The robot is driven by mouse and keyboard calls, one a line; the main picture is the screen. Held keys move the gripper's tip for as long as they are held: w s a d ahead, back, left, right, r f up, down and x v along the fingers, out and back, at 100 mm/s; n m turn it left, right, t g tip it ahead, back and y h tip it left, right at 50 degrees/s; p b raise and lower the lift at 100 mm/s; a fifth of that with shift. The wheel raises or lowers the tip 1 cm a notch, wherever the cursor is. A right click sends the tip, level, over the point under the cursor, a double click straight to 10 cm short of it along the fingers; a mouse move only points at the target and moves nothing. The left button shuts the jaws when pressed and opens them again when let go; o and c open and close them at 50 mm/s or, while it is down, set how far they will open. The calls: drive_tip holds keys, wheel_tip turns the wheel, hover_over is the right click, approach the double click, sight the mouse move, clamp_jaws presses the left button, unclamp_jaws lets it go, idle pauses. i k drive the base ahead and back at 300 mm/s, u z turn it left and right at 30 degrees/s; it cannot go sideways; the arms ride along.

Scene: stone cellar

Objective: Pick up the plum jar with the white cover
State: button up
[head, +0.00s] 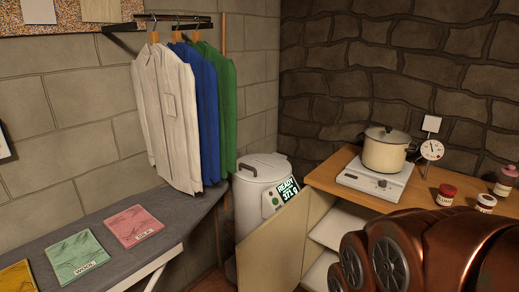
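A small jar with a white cover (486,202) stands on the wooden counter at the right. Its lower part is partly hidden behind my copper arm, and its label is too small to read. Another small jar with a red cover (446,195) stands just to its left, with a pale label. My arm fills the lower right corner, in front of the counter. My gripper is not in view.
A round dial (432,150) and a pot (385,150) on a white hot plate (375,183) are on the wooden counter (328,178). An open cabinet door (270,245) sticks out below. A white bin (262,185) stands left.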

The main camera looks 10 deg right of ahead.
sight(485, 203)
drive_tip(key=z, duration=1.4)
drive_tip(key=k, duration=1.1)
drive_tip(key=z, duration=0.75)
drive_tip(key=i, duration=1.4)
drive_tip(key=u, duration=1.05)
drive_tip(key=i, duration=0.45)
drive_tip(key=u, duration=0.25)
